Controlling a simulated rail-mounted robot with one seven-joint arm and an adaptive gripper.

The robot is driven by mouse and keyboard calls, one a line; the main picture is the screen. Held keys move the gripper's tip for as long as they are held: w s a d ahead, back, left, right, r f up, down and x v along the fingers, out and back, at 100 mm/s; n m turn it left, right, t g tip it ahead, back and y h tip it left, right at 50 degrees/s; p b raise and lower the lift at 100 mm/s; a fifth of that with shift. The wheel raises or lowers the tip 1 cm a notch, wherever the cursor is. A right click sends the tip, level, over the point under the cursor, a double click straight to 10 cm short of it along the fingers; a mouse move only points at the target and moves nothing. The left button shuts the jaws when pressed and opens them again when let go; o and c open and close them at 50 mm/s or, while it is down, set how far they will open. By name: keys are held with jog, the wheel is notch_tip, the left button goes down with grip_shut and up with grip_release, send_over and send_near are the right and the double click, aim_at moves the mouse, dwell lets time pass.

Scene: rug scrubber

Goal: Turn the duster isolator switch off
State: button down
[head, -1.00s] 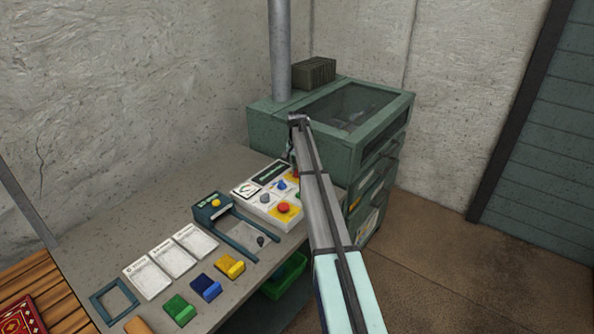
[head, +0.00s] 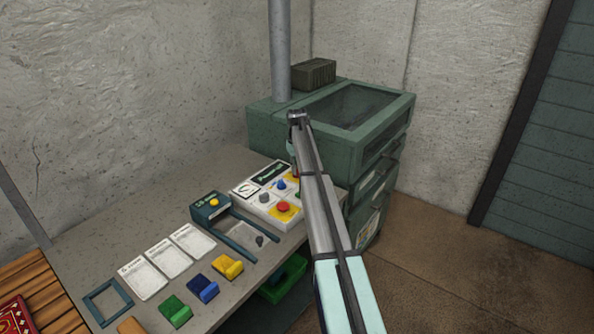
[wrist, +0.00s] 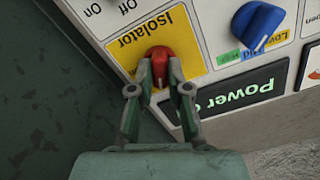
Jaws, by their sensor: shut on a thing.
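The isolator switch is a red knob (wrist: 160,62) on a yellow label marked Isolator, on the white control panel (head: 249,192). In the wrist view my gripper (wrist: 160,74) has one finger on each side of the knob and is shut on it. The knob's pale pointer line points toward the gripper's palm. The words On and Off are printed on the panel beyond the yellow label. In the head view my arm hides most of the gripper and the knob.
A blue knob (wrist: 257,24) and a dark display (wrist: 245,97) reading Power are close to the isolator. The green cabinet (head: 375,130) with a glass lid stands right behind the panel. Cards, coloured blocks and a blue frame lie on the bench (head: 150,225).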

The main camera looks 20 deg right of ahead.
jog(key=n, duration=0.4)
jog(key=shift+n+b, duration=0.4)
dwell(0.4)
jog(key=c, duration=1.1)
grip_release()
jog(key=shift+r, duration=0.1)
notch_tip(320, 180, up, 12)
jog(key=shift+f, duration=0.1)
